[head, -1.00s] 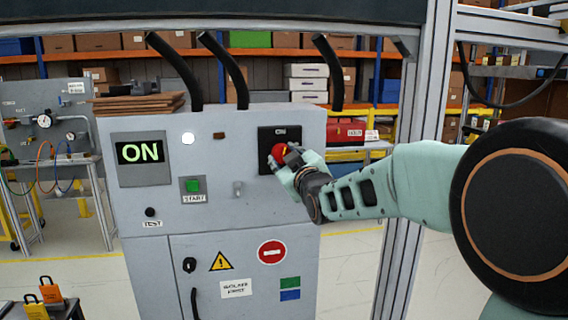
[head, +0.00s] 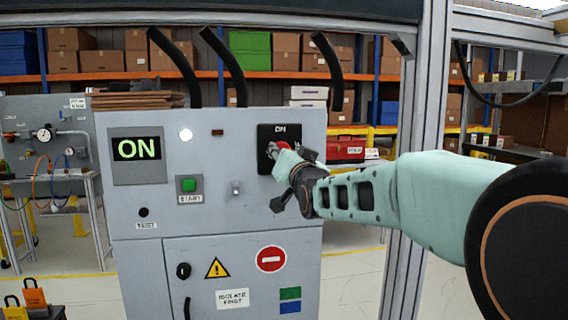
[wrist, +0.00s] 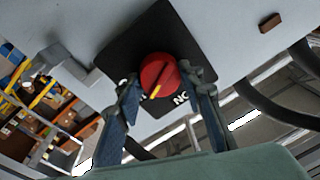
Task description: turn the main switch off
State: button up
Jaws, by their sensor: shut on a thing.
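The main switch is a red round knob (wrist: 159,74) with a yellow mark, on a black square plate (head: 266,160) at the upper right of the grey cabinet. My gripper (head: 279,149) is at the knob, with a finger on either side of it in the wrist view (wrist: 166,80), and is shut on it. The yellow mark points down and left in the wrist view, between the ON lettering and other lettering partly hidden by a finger. In the head view my gripper hides much of the knob. The display (head: 138,149) reads ON.
The grey cabinet (head: 215,225) has a lit white lamp (head: 186,135), a green START button (head: 189,185) and a small toggle (head: 236,188) left of the plate. A metal frame post (head: 413,130) stands right of the cabinet, behind my arm.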

jog(key=shift+m+h+b, duration=0.3)
jog(key=shift+m+b, duration=1.15)
jog(key=shift+m, duration=0.95)
jog(key=shift+r, duration=0.1)
jog(key=o, duration=1.2)
jog(key=shift+c, duration=0.2)
jog(key=shift+r, duration=4.95)
